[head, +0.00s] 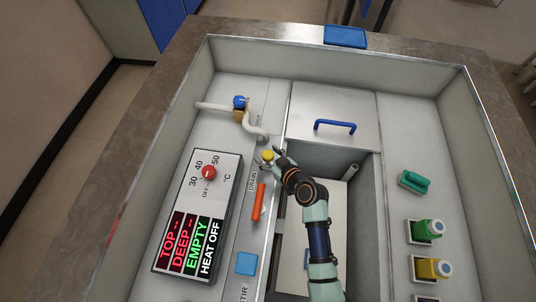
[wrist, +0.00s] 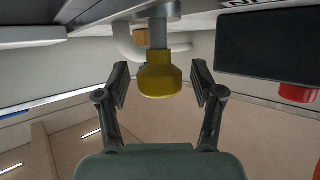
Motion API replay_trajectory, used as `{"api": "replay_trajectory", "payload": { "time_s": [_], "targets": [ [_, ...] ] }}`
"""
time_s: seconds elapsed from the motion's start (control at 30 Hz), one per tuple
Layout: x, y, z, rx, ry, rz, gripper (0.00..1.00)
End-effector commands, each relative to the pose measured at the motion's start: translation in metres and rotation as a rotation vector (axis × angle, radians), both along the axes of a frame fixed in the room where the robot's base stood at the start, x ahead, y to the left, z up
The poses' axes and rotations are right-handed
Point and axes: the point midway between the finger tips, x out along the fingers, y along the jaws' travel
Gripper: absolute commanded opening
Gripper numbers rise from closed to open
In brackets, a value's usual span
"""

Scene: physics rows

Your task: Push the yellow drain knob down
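The yellow drain knob (head: 268,155) is on the panel beside the DRAIN label in the head view, at the tip of my gripper (head: 270,162). In the wrist view the yellow knob (wrist: 160,77) sits on a short grey stem. My gripper (wrist: 160,88) is open, with one finger on each side of the knob and a visible gap to each. The fingers do not appear to touch it. In the head view my gripper partly crowds the knob, so its height cannot be told.
An orange-red handle (head: 258,202) lies just below the knob. A curved pipe with a blue-topped valve (head: 240,103) is above left. A control panel with a red dial (head: 208,172) is left. The open basin (head: 350,215) lies under my arm. Bottles (head: 426,230) stand right.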

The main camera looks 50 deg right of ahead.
Motion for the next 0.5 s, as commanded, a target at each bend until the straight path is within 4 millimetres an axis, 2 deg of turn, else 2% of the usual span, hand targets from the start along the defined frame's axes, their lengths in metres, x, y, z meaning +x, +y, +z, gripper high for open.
{"api": "replay_trajectory", "payload": {
  "time_s": [0.17, 0.27, 0.37, 0.5],
  "targets": [
    [0.0, 0.0, 0.002, 0.0, -0.002, 0.0, 0.67],
    [-0.007, 0.001, 0.004, -0.001, -0.003, -0.002, 0.67],
    [-0.024, 0.003, 0.011, -0.002, -0.003, -0.003, 0.67],
    [-0.057, 0.009, 0.025, -0.001, -0.003, -0.004, 0.67]
  ]
}}
